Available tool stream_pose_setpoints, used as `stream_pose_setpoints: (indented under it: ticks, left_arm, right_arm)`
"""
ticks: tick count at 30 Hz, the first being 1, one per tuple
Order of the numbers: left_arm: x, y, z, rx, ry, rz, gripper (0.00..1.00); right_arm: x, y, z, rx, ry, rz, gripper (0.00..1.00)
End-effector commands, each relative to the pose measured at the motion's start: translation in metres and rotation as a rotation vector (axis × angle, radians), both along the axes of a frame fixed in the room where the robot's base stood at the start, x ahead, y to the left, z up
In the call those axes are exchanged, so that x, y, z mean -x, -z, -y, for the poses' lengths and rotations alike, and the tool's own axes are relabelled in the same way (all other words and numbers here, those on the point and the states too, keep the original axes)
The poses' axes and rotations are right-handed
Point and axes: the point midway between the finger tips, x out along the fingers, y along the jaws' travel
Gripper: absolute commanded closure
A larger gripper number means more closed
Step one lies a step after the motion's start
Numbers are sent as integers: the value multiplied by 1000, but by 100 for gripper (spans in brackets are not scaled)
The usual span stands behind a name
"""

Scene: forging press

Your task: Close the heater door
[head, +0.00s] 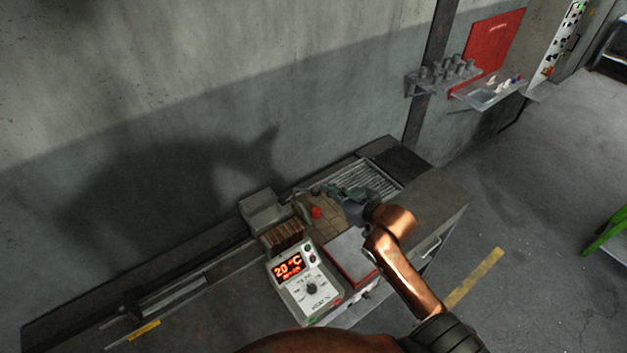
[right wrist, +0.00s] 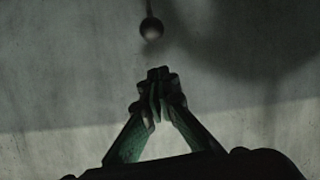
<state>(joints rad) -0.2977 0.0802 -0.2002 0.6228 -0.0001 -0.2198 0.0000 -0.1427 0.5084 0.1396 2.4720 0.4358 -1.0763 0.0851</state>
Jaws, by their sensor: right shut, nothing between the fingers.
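The heater unit (head: 304,290), with a lit red 20 °C display and a dial, stands on the bench. Behind it are a slotted block (head: 284,237) and a grey box (head: 263,212). I cannot tell for certain which part is the heater door or how far open it is. My right gripper (head: 331,192) is shut and empty above the bench, right of the grey box. In the right wrist view the shut fingertips (right wrist: 158,76) point at a dark ball on a thin rod (right wrist: 151,29), with a visible gap between them in the picture. My left gripper is out of view.
A red knob (head: 316,212) sits close to my right gripper, above tan bricks (head: 327,223). A grey flat-topped box with a red edge (head: 348,255) stands under my right arm. A slatted rack (head: 372,178) lies behind. The wall runs along the bench's back.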

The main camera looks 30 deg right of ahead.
Motion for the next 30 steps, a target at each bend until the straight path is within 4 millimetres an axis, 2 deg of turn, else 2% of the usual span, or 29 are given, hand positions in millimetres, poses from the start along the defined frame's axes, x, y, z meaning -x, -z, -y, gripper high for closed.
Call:
stream_pose_setpoints:
  ticks: [1,2,5,8,21,22,24,30]
  left_arm:
    - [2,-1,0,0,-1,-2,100]
    - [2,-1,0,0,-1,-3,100]
    - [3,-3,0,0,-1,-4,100]
    - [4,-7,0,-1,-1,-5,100]
    - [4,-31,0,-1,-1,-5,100]
    - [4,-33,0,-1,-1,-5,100]
    - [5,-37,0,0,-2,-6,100]
    - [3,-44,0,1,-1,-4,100]
  right_arm:
    - [-3,-14,-1,1,-9,26,100]
    - [-5,-19,-2,-1,-14,36,100]
    - [-12,-25,-4,-4,-21,51,100]
    - [-23,-22,-6,-6,-20,51,100]
    - [-100,3,-16,-4,-19,48,100]
    - [-102,6,-16,-5,-19,46,100]
    - [-92,17,-12,-4,-17,43,100]
    - [-80,33,-9,-4,-19,46,100]
